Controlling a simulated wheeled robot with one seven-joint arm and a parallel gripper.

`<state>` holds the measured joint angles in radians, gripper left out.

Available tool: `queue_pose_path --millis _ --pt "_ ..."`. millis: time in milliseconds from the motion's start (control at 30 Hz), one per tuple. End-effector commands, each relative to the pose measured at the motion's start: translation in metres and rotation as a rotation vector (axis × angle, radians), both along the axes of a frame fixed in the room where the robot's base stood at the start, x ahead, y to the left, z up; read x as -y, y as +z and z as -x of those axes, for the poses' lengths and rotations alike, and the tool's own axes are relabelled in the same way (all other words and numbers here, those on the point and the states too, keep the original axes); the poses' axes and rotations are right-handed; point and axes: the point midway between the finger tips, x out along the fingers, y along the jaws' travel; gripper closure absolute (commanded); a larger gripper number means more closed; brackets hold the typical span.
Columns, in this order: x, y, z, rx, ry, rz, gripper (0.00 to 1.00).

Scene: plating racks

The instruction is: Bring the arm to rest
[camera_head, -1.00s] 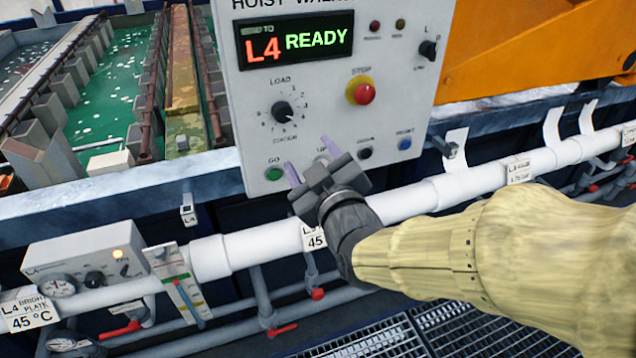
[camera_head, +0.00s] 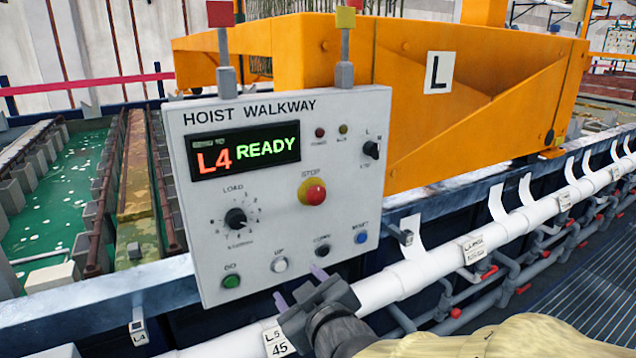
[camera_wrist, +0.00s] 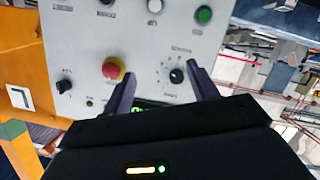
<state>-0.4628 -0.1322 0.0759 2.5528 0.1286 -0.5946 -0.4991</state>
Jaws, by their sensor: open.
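My gripper (camera_head: 298,285) is at the bottom of the head view, in front of the lower edge of the hoist walkway control panel (camera_head: 350,115). Its two purple fingers are apart with nothing between them. In the wrist view the gripper (camera_wrist: 160,85) also shows open, its fingers spread before the panel face (camera_wrist: 140,40), which appears upside down. My sleeved arm reaches in from the bottom right. The panel display (camera_head: 245,150) reads "L4 READY". The red stop button (camera_head: 314,193), the load dial (camera_head: 236,218) and the green GO button (camera_head: 231,282) are in plain view.
A white pipe (camera_head: 400,283) with hanging tags runs along the tank edge beside my arm. An orange hoist frame (camera_head: 480,110) marked L stands behind the panel. Green tanks (camera_head: 50,232) lie at left. A grated walkway (camera_head: 600,300) is at lower right.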

Motion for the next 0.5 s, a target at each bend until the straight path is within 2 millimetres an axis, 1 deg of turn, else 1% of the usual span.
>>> queue_pose_path --millis 33,100,167,233,300,367,400,500 --pt "0.018 -0.006 -0.006 -0.090 -0.049 0.009 0.41" --pt "0.042 -0.023 -0.009 -0.225 -0.117 0.012 0.41" --pt "0.064 -0.038 -0.008 -0.342 -0.181 0.013 0.41" --pt "0.090 -0.053 -0.003 -0.478 -0.262 0.007 0.41" --pt "0.115 -0.067 0.006 -0.611 -0.347 0.001 0.41" --pt "0.137 -0.076 0.018 -0.725 -0.427 -0.010 0.41" --pt "0.150 -0.082 0.026 -0.800 -0.480 -0.018 0.41" --pt "0.179 -0.091 0.050 -0.966 -0.606 -0.039 0.41"
